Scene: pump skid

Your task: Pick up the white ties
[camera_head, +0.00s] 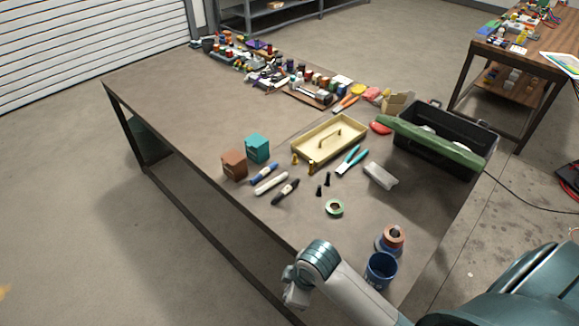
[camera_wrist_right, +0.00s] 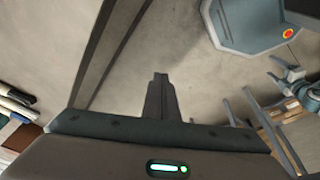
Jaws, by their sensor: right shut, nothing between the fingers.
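The white ties (camera_head: 271,183) look like a slim pale bundle lying on the table near its front left edge. A blue-and-white marker-like item lies on one side and a black one on the other. In the right wrist view, a pale strip that seems to be the ties (camera_wrist_right: 17,106) shows at the left edge, partly cut off. My right gripper (camera_wrist_right: 160,92) is shut and empty, off the table's front edge with floor behind its fingers. In the head view my right arm comes in from the lower right; its fingertips are not clear there. My left gripper is not in view.
Near the ties are a brown box (camera_head: 234,165), a teal box (camera_head: 257,148), a blue marker-like item (camera_head: 264,174) and a black one (camera_head: 285,192). The table's left is clear.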

